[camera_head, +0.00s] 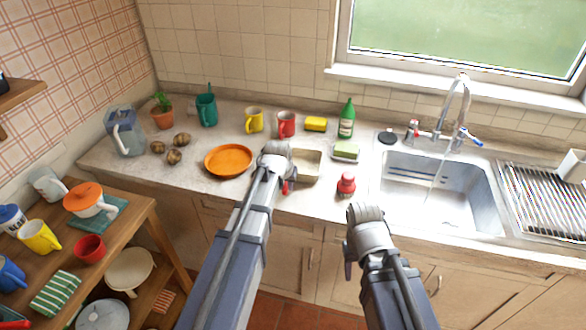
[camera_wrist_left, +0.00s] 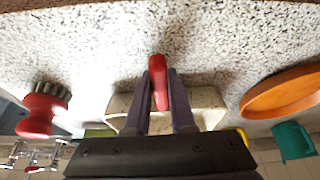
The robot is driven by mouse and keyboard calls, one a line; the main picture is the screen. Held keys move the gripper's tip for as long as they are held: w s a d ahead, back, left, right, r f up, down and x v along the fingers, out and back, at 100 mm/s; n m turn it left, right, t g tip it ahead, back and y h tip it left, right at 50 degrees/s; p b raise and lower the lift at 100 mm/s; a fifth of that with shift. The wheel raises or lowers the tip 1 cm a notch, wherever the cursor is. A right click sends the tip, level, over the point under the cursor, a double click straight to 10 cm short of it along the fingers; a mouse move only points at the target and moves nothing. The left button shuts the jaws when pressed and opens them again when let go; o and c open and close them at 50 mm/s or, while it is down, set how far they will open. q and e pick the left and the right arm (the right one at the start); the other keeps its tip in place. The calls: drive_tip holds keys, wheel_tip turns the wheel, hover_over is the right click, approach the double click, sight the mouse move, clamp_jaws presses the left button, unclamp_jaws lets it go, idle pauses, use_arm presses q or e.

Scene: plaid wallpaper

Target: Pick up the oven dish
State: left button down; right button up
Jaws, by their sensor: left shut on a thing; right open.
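A cream rectangular oven dish (camera_head: 308,165) sits on the counter, partly hidden by my left gripper (camera_head: 284,184). In the left wrist view the dish (camera_wrist_left: 205,105) shows behind and between the fingers. My left gripper is shut on a slim red handle-like thing (camera_wrist_left: 159,85) at the dish's near side; I cannot tell whether it is joined to the dish. My right gripper (camera_head: 354,245) is in front of the counter, with nothing visible in it; its fingertips are hard to make out.
An orange plate (camera_head: 229,160) lies left of the dish. A red brush (camera_head: 346,184) and a sponge on a tray (camera_head: 346,150) stand to its right, before the sink (camera_head: 440,190). Mugs (camera_head: 286,124) and a green bottle (camera_head: 347,118) stand behind. A wooden shelf unit (camera_head: 135,205) is at left.

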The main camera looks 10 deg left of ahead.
idle(0.8)
use_arm(q)
wheel_tip(320, 180, up, 10)
drive_tip(key=p, duration=1)
drive_tip(key=shift+f, duration=0.15)
